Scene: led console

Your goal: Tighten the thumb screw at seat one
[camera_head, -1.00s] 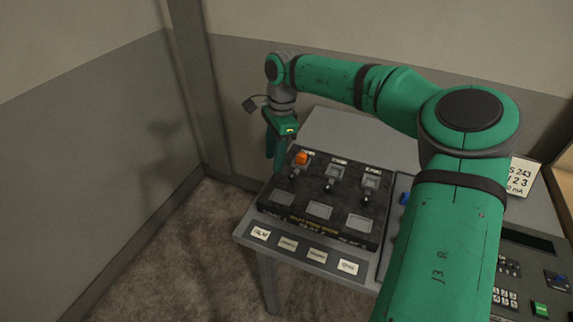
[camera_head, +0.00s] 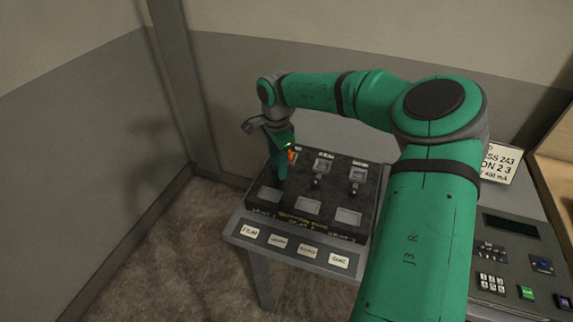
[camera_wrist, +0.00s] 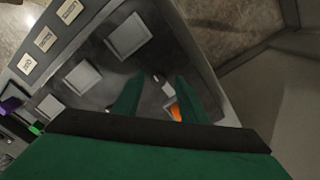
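A black panel (camera_head: 322,226) with three seats in a row stands on a grey console. The leftmost seat holds an orange part (camera_head: 291,155), partly hidden by my gripper; orange also shows in the wrist view (camera_wrist: 175,111). My gripper (camera_head: 283,179) points down at this leftmost seat. In the wrist view its two green fingers (camera_wrist: 158,82) are apart. A small light-coloured piece (camera_wrist: 166,88), perhaps the thumb screw, shows between them; contact cannot be told. Dark screws show at the middle seat (camera_head: 317,183) and right seat (camera_head: 355,188).
Pale square windows (camera_head: 308,206) lie along the panel's front. Labelled tiles (camera_head: 279,241) line the console's front edge. A keypad (camera_head: 491,283) and coloured buttons are at right, with a printed card (camera_head: 499,163) behind. Walls stand left and behind.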

